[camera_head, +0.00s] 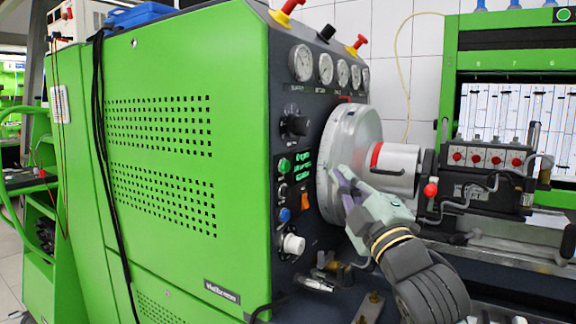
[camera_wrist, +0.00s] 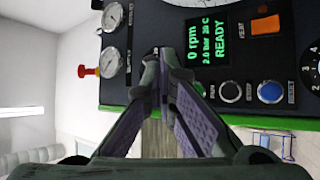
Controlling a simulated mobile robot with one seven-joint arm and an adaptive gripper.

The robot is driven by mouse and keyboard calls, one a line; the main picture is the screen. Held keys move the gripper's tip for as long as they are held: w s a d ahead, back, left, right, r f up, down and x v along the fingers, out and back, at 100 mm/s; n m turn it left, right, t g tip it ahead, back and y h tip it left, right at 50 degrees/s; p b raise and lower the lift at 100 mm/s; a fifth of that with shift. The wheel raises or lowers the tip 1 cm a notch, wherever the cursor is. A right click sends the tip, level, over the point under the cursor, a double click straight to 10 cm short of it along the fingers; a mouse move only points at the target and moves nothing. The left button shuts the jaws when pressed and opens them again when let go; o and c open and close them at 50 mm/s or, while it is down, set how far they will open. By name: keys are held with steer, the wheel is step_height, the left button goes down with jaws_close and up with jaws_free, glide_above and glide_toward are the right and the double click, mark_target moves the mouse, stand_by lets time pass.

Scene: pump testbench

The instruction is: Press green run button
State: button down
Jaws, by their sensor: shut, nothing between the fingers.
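The green run button (camera_head: 284,165) sits on the dark control panel of the green testbench. In the wrist view the green button (camera_wrist: 199,89) shows partly, its left side covered by my right-hand finger. My gripper (camera_head: 341,176) is shut and empty, to the right of the button column in the head view, in front of the silver flywheel. In the wrist view its fingertips (camera_wrist: 162,58) meet to the upper left of the button. They appear apart from the panel, though the exact gap cannot be told.
Next to the green button are a black button (camera_wrist: 231,92) and a blue button (camera_wrist: 270,92). A display (camera_wrist: 208,45) reads 0 rpm and READY. An orange switch (camera_wrist: 265,26) is nearby. The silver flywheel (camera_head: 349,125) stands close behind my gripper. Gauges (camera_head: 301,62) line the panel top.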

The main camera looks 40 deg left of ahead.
mark_target(285, 166)
steer(key=s+a+p, duration=0.1)
steer(key=a, duration=0.6)
steer(key=shift+s+a, duration=0.15)
steer(key=shift+s, duration=0.25)
steer(key=shift+a, duration=0.1)
stand_by(1.0)
steer(key=shift+s+a, duration=0.1)
steer(key=shift+a, duration=0.2)
